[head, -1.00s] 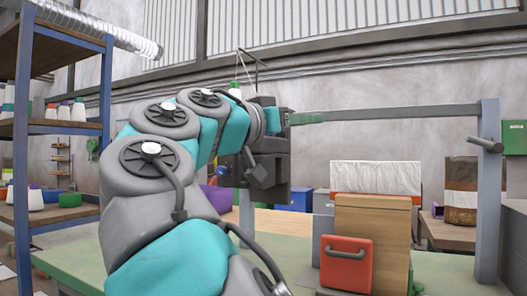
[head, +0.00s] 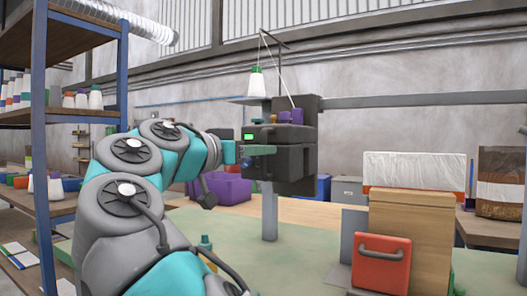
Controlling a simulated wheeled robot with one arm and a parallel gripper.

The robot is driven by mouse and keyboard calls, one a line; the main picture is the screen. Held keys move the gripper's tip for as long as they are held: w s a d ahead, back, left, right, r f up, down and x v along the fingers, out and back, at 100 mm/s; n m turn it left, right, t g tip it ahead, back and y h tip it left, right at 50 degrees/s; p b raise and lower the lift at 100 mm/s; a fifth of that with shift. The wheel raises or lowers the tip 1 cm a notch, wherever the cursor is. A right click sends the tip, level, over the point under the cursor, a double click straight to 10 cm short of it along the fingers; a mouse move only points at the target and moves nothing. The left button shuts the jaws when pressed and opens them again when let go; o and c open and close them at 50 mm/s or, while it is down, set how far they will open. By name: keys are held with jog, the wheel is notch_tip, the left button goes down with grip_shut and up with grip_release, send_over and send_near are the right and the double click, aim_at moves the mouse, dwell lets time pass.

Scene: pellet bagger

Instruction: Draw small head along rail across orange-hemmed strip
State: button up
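The small head (head: 292,155) is a dark grey box with a green-lit panel, hanging on the grey rail (head: 420,98). A white spool (head: 257,84) stands on its left side. The pale, crinkled strip with an orange hem (head: 415,170) stands upright atop a brown block, to the right of the head and apart from it. My gripper (head: 263,150) is at the left front of the head, its green finger overlapping the head in the picture. I cannot tell whether it touches the head, or whether it is open or shut.
A red box with a handle (head: 381,262) is in front of the brown block (head: 425,235). A grey post (head: 269,212) stands below the head. A blue-framed shelf (head: 41,150) is at left, and a purple crate (head: 228,188) is behind my arm. Another wrapped stack (head: 503,187) is far right.

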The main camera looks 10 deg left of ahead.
jog(key=shift+x, duration=0.8)
jog(key=shift+c, duration=0.2)
grip_shut()
dwell(0.6)
